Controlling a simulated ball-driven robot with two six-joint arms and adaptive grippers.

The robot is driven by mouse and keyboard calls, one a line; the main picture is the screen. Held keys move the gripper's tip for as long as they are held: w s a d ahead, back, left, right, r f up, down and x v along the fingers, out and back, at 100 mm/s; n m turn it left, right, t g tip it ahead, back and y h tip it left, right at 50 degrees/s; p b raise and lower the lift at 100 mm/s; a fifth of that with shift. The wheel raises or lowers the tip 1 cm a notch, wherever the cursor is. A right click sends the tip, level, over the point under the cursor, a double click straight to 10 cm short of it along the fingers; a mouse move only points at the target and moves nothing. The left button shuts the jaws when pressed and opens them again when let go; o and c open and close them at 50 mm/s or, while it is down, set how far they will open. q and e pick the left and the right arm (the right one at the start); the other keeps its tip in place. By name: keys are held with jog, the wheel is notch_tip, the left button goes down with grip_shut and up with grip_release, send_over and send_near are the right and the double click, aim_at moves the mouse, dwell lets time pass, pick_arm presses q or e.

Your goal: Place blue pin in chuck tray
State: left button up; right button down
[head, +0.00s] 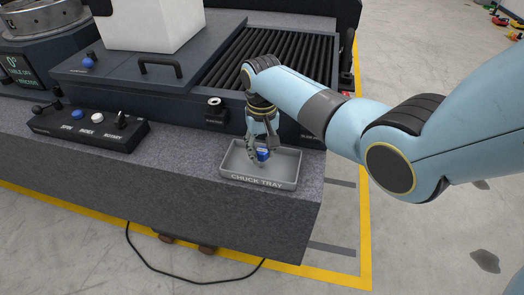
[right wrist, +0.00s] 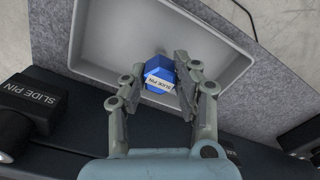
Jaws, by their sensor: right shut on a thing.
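The blue pin (right wrist: 158,74) has a white label with dark lettering. My right gripper (head: 262,150) is shut on it, with the fingers on both sides in the right wrist view (right wrist: 160,85). The pin also shows in the head view (head: 262,155), inside the outline of the grey chuck tray (head: 258,181). I cannot tell whether the pin touches the tray floor. The left gripper is not in view.
A black slide pin holder (head: 216,112) stands behind the tray. A control panel (head: 88,126) with knobs sits left on the granite bed (head: 190,185). Dark rollers (head: 270,55) and a handled cover (head: 135,68) lie behind. The bed's front edge is close to the tray.

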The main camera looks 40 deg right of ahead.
aim_at(262, 150)
jog(key=c, duration=1)
grip_release()
jog(key=shift+f, duration=0.1)
notch_tip(262, 150, up, 12)
jog(key=p, duration=0.2)
